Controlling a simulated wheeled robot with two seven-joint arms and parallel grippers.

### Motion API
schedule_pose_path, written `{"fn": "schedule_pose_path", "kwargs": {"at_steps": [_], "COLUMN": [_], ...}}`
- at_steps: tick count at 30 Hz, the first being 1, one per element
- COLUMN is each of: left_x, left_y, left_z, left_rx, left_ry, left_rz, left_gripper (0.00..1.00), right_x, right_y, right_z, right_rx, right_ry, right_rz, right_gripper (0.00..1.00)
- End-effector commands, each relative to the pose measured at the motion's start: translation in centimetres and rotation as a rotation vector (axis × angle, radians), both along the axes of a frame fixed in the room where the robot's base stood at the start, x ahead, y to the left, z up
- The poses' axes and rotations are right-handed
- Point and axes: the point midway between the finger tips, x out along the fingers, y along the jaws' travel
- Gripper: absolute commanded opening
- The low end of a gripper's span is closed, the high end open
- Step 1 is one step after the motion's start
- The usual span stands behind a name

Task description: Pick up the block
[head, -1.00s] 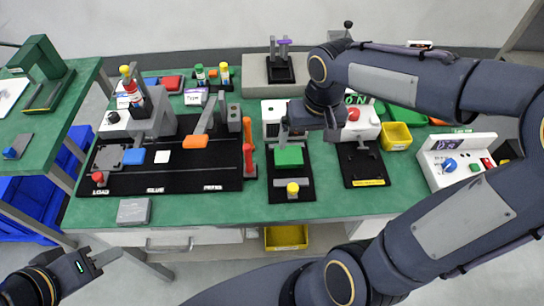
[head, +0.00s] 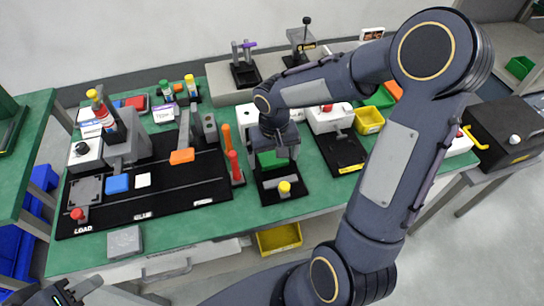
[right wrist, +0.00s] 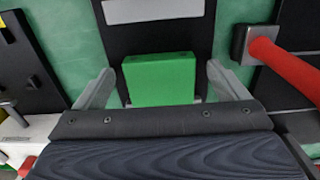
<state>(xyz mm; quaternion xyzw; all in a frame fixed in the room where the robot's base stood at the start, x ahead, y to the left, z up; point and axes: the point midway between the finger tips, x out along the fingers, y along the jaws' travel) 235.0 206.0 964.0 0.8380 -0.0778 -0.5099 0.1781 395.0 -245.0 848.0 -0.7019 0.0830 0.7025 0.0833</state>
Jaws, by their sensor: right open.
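A green block (head: 270,160) sits on a black fixture plate (head: 285,197) with a yellow-topped knob (head: 284,187). My right gripper (head: 274,152) is right above it and partly covers it in the head view. In the right wrist view the green block (right wrist: 160,80) lies between the two spread fingers of my right gripper (right wrist: 160,76), with a gap on each side. A smaller blue block (head: 117,183) sits on the black board at left. My left gripper (head: 80,290) is at the bottom left edge, partly cut off, away from the table.
A red handle (head: 234,165) and an orange one stand close left of the fixture; the red handle (right wrist: 290,68) shows at right in the wrist view. A grey box (head: 124,242) lies at the front left. A yellow bin (head: 370,121) stands right of the fixture.

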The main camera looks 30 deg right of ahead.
Motion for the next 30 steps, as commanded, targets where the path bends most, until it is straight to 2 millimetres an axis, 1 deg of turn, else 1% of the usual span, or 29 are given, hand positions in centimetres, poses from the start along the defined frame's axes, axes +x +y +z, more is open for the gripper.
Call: {"fn": "schedule_pose_path", "kwargs": {"at_steps": [6, 7, 15, 18, 26, 30], "left_x": [0.0, 0.0, 0.0, 0.0, 0.0, 0.0], "left_y": [0.0, 0.0, 0.0, 0.0, 0.0, 0.0], "left_z": [0.0, 0.0, 0.0, 0.0, 0.0, 0.2], "left_rx": [0.0, 0.0, 0.0, 0.0, 0.0, 0.0], "left_ry": [0.0, 0.0, 0.0, 0.0, 0.0, 0.0], "left_rz": [0.0, 0.0, 0.0, 0.0, 0.0, 0.0], "left_gripper": [0.36, 0.36, 0.36, 0.36, 0.36, 0.36], "right_x": [0.0, 0.0, 0.0, 0.0, 0.0, 0.1], "right_y": [0.0, 0.0, 0.0, 0.0, 0.0, -0.1], "right_z": [-0.1, -0.1, -0.1, -0.1, 0.1, 1.0], "right_rx": [0.0, 0.0, 0.0, 0.0, 0.0, -0.002], "right_ry": [0.0, 0.0, -0.001, -0.001, -0.002, -0.004], "right_rz": [0.0, 0.0, 0.0, 0.0, 0.0, 0.0], "right_gripper": [0.94, 0.91, 0.56, 0.44, 0.44, 0.44]}}
